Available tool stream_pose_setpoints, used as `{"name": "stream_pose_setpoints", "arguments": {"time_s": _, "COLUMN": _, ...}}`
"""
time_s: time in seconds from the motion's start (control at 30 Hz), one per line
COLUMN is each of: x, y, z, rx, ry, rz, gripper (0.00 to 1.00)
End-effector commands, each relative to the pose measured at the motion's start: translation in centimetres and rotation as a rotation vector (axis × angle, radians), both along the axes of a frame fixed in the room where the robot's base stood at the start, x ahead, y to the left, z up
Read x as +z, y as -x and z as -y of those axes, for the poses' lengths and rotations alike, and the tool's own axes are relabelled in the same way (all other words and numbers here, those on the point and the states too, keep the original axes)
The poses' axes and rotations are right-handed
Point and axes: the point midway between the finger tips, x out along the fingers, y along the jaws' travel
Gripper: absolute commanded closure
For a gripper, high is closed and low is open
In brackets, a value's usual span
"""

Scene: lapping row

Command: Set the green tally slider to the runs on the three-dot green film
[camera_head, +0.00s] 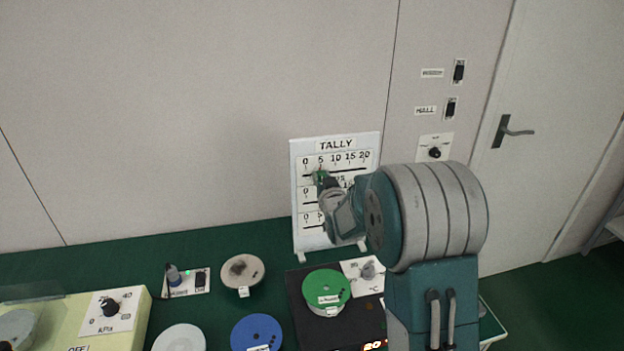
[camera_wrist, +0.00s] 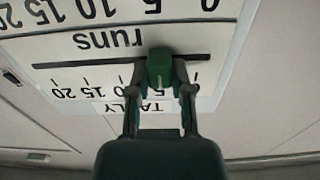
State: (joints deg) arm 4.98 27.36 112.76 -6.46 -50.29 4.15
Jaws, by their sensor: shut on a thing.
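The white tally board (camera_head: 300,240) stands upright at the back of the table, with several scales marked 0 to 20. The green slider (camera_head: 318,174) is on the top scale, at about the 5 mark. My gripper (camera_head: 321,179) is shut on it. In the wrist view, which shows the board upside down, my gripper (camera_wrist: 160,88) has a finger on each side of the green slider (camera_wrist: 159,66) on the "runs" slot.
A blue disc (camera_head: 257,330), a beige disc (camera_head: 243,270) and a pale disc (camera_head: 180,339) lie on the green table (camera_head: 110,262). A cream unit with a knob (camera_head: 75,322) is at the left. My arm hides the board's right side.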

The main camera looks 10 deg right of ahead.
Motion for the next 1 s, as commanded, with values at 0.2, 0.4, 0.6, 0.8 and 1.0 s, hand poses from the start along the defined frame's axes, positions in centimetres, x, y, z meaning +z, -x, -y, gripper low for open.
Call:
{"name": "stream_pose_setpoints", "arguments": {"time_s": 0.2, "x": 0.1, "y": -0.1, "z": 0.0, "rx": 0.0, "ry": 0.0, "rz": 0.002, "gripper": 1.0}}
{"name": "stream_pose_setpoints", "arguments": {"time_s": 0.4, "x": 0.1, "y": 0.0, "z": 0.0, "rx": 0.0, "ry": 0.0, "rz": 0.001, "gripper": 0.37}}
{"name": "stream_pose_setpoints", "arguments": {"time_s": 0.6, "x": 0.1, "y": 0.0, "z": 0.0, "rx": 0.0, "ry": 0.0, "rz": 0.001, "gripper": 0.37}}
{"name": "stream_pose_setpoints", "arguments": {"time_s": 0.8, "x": 0.1, "y": 0.7, "z": 0.0, "rx": 0.0, "ry": 0.0, "rz": 0.001, "gripper": 0.37}}
{"name": "stream_pose_setpoints", "arguments": {"time_s": 1.0, "x": 0.1, "y": 4.1, "z": 0.0, "rx": -0.001, "ry": 0.0, "rz": -0.001, "gripper": 0.37}}
